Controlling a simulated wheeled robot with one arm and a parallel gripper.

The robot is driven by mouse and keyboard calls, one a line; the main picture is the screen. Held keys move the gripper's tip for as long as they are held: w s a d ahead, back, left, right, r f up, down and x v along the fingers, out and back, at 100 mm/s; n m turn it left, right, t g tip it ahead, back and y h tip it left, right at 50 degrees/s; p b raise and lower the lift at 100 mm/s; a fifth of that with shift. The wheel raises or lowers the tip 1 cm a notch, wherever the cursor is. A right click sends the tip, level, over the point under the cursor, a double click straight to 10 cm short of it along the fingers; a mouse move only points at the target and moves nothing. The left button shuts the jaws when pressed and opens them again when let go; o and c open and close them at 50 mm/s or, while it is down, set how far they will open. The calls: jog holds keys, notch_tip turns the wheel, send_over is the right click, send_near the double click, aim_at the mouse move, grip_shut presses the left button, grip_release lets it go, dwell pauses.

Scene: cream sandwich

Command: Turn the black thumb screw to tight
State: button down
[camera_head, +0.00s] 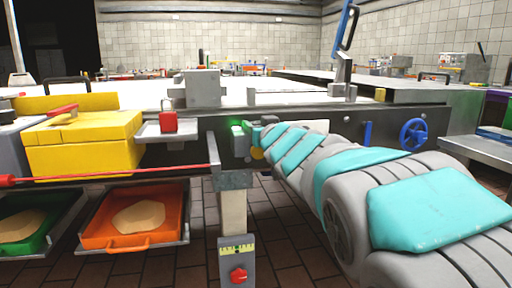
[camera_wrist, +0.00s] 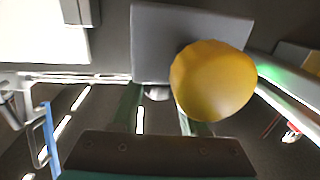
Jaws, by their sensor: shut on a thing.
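My gripper (camera_head: 252,134) is at the front face of the machine under the white worktop, at the end of my arm. In the wrist view my gripper (camera_wrist: 157,108) has a finger on each side of a small rounded knob (camera_wrist: 157,92), which sits at the lower edge of a grey block (camera_wrist: 150,40). I take this knob to be the thumb screw. It is mostly hidden, and its black colour and turn angle cannot be made out. In the head view my gripper and arm hide it.
A yellow round knob (camera_wrist: 213,80) stands close to the right finger; it also shows in the head view (camera_head: 257,153). A green light (camera_head: 237,130) glows beside my gripper. A blue handwheel (camera_head: 413,134) is at right; yellow boxes (camera_head: 85,155) and an orange tray (camera_head: 110,232) are at left.

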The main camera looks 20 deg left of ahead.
jog(key=m+h+b, duration=0.1)
jog(key=b, duration=0.1)
jog(key=t+h+b, duration=0.1)
jog(key=b, duration=0.1)
jog(key=shift+f+m+t+h, duration=0.3)
jog(key=shift+m+h, duration=0.1)
jog(key=shift+r+m+t+h+b, duration=0.15)
jog(key=shift+m+t+h+b, duration=0.15)
jog(key=shift+m+h+b, duration=0.4)
jog(key=shift+r+m+t+h+b, duration=0.15)
jog(key=shift+m+t+h+b, duration=0.25)
jog(key=shift+h+b, duration=0.5)
jog(key=shift+r, duration=0.2)
jog(key=shift+c, duration=2.1)
grip_release()
jog(key=shift+f, duration=0.1)
